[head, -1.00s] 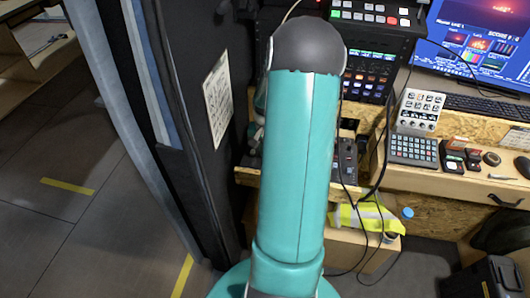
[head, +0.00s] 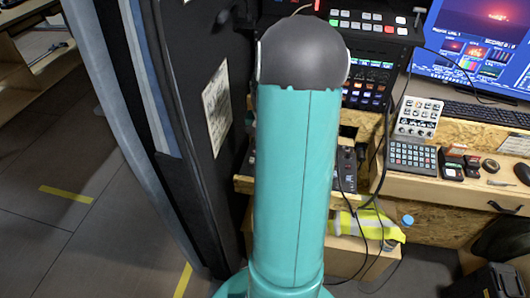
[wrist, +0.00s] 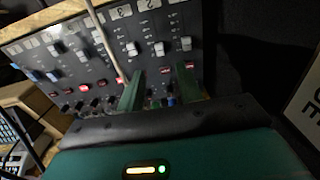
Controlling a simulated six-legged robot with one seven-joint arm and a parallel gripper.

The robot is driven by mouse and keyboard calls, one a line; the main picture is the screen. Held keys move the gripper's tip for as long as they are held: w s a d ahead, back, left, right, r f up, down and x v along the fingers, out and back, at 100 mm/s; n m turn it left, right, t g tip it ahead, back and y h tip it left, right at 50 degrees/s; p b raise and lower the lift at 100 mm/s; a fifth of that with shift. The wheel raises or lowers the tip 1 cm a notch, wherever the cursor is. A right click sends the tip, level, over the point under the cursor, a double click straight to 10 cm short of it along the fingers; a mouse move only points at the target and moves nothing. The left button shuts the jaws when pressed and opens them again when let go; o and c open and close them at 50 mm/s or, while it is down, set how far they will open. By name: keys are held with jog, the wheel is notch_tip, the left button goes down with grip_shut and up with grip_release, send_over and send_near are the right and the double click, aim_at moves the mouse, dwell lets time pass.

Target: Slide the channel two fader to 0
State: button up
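The fader panel (wrist: 85,55) fills the upper left of the wrist view, with numbered labels along its top edge. The channel two fader (wrist: 158,48) is a pale cap on its dark track, below the label "2". Similar caps sit beside it, at left (wrist: 132,49) and right (wrist: 186,43). My gripper (wrist: 160,83) is open, its two green fingers apart on either side of the channel two column, lower in the picture than the cap. I cannot tell whether they touch the panel. In the head view my arm hides most of the panel; its right end (head: 345,165) shows.
A pale cable (wrist: 103,40) crosses the panel at left. In the head view, a dark wall panel (head: 190,110) stands close on the left. A switcher rack (head: 368,80), keypad (head: 411,156) and monitor (head: 475,50) lie right. Floor is clear at far left.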

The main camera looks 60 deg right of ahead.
notch_tip(320, 180, up, 6)
jog(key=shift+f, duration=0.15)
dwell(0.6)
